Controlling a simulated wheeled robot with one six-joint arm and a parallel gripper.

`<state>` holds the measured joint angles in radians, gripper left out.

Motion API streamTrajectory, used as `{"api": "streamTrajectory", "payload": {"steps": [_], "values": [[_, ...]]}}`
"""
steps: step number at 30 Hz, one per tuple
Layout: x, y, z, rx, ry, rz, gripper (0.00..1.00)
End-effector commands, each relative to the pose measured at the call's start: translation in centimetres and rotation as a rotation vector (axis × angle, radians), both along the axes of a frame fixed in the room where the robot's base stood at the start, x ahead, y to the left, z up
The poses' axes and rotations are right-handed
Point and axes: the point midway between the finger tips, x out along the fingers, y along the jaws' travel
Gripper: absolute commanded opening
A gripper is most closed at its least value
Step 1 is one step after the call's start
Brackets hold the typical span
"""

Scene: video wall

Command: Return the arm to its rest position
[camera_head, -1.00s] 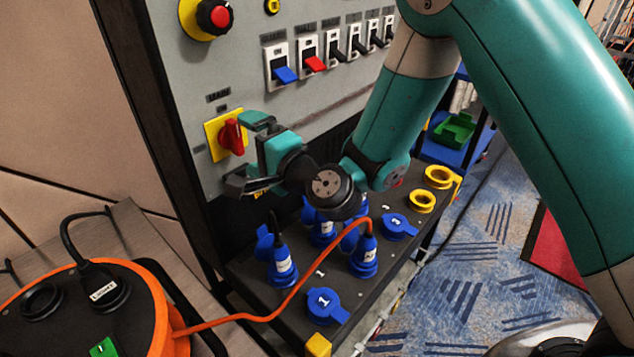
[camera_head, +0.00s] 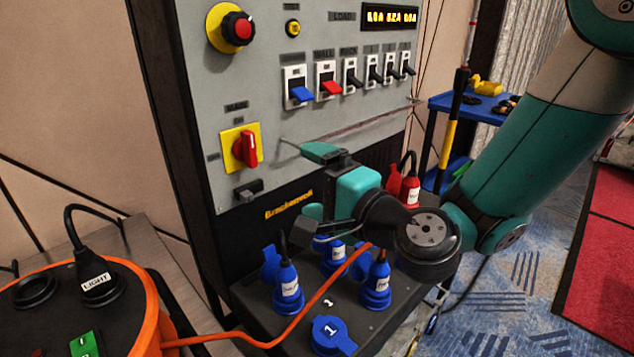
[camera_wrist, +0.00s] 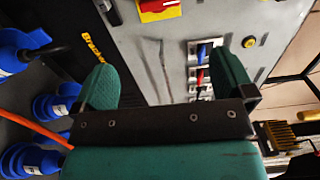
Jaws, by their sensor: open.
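My arm (camera_head: 545,125) reaches in from the upper right, teal and bent. My gripper (camera_head: 305,183) is open and empty in front of the grey panel (camera_head: 285,115), to the right of the red rotary switch (camera_head: 248,148) on its yellow plate. A gap shows between gripper and switch. In the wrist view my two teal fingers (camera_wrist: 166,78) stand wide apart with only the panel face beyond them. The red switch handle stands upright in the head view; only the lower part of its yellow plate (camera_wrist: 160,12) shows at the top of the wrist view.
Blue plugs (camera_head: 287,285) stand on the dark socket box (camera_head: 262,300) below my gripper. An orange cable (camera_head: 300,305) runs to the orange reel (camera_head: 155,310) at lower left. A blue cart (camera_head: 440,102) stands behind my arm. Carpet (camera_head: 500,300) is open at right.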

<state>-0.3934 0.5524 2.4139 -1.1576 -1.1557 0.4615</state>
Motion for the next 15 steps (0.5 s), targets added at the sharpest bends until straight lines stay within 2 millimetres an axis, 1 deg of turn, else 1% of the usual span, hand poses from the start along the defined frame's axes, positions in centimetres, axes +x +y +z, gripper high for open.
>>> {"api": "streamTrajectory", "payload": {"steps": [2, 5, 8, 9, 11, 12, 14, 15], "values": [[-0.3, 0.2, 0.7, -0.019, -0.013, 0.023, 1.00], [-1.6, 0.7, 2.7, -0.102, -0.056, 0.112, 1.00], [-4.1, 1.0, 5.2, -0.265, -0.125, 0.260, 1.00], [-5.3, 0.8, 6.1, -0.347, -0.154, 0.328, 1.00], [-7.1, 0.2, 7.1, -0.480, -0.192, 0.430, 1.00], [-8.3, -0.5, 7.6, -0.568, -0.209, 0.494, 1.00], [-10.1, -1.9, 8.2, -0.702, -0.228, 0.586, 1.00], [-11.2, -3.0, 8.6, -0.789, -0.234, 0.646, 1.00]]}}
